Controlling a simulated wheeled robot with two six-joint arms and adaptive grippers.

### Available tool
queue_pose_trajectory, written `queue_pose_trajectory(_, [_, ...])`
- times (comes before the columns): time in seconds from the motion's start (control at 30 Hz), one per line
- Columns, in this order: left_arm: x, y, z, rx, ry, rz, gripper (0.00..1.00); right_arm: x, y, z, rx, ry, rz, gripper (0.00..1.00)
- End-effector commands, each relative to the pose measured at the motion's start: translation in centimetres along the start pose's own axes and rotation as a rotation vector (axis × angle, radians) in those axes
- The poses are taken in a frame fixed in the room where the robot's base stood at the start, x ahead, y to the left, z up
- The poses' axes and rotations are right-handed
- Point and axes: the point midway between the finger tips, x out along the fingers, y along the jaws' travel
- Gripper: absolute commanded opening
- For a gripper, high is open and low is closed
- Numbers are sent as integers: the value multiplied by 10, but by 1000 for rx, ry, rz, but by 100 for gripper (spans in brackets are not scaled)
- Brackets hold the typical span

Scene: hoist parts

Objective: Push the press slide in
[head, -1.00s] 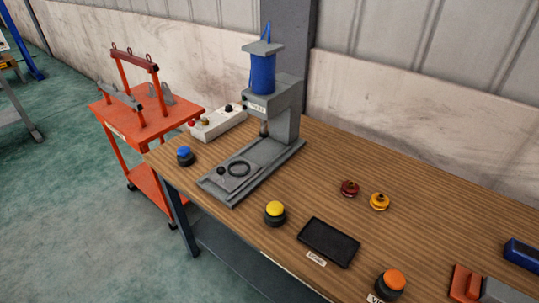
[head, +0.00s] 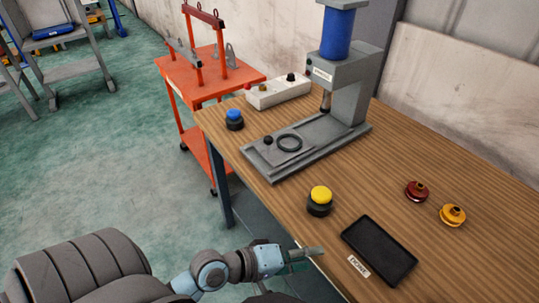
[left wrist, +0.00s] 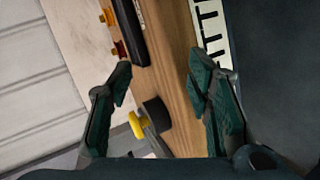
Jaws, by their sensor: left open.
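The press (head: 345,95) stands on the wooden bench, with a blue cylinder on top. Its grey press slide (head: 300,153) lies at the front end of the base, out from under the ram. My left gripper (head: 303,258) is open and empty at the bench's front edge, below the yellow button and apart from the press. In the left wrist view, the open fingers (left wrist: 163,65) show with the bench beyond; the press slide cannot be made out there. My right gripper is not in view.
A yellow button (head: 320,200) stands between my left gripper and the press. A blue button (head: 234,120) and a white control box (head: 278,92) are left of the press. A black tray (head: 379,252), red part (head: 416,191) and amber part (head: 452,215) lie right. An orange cart (head: 210,70) stands behind left.

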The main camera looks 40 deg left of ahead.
Motion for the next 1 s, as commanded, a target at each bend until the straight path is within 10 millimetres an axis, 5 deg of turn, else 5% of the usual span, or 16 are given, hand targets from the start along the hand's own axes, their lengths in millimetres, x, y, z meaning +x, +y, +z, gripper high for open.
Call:
queue_pose_trajectory(0.1, [-3, 42, -37, -426, 59, 247, 46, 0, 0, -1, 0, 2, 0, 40])
queue_pose_trajectory(0.2, [-15, 58, -92, -873, 127, 471, 46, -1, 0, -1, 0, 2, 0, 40])
queue_pose_trajectory(0.27, [-27, 55, -131, -1149, 175, 607, 46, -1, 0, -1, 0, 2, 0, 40])
queue_pose_trajectory(0.4, [-57, 19, -207, -1687, 301, 898, 46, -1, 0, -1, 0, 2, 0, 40])
queue_pose_trajectory(0.47, [-67, 2, -227, -1836, 346, 991, 46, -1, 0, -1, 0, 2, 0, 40])
queue_pose_trajectory(0.63, [-67, -12, -254, -1953, 386, 1074, 46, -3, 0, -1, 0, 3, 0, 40])
queue_pose_trajectory(1.0, [-8, 1, -332, -1950, 383, 1072, 46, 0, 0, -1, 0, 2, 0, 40])
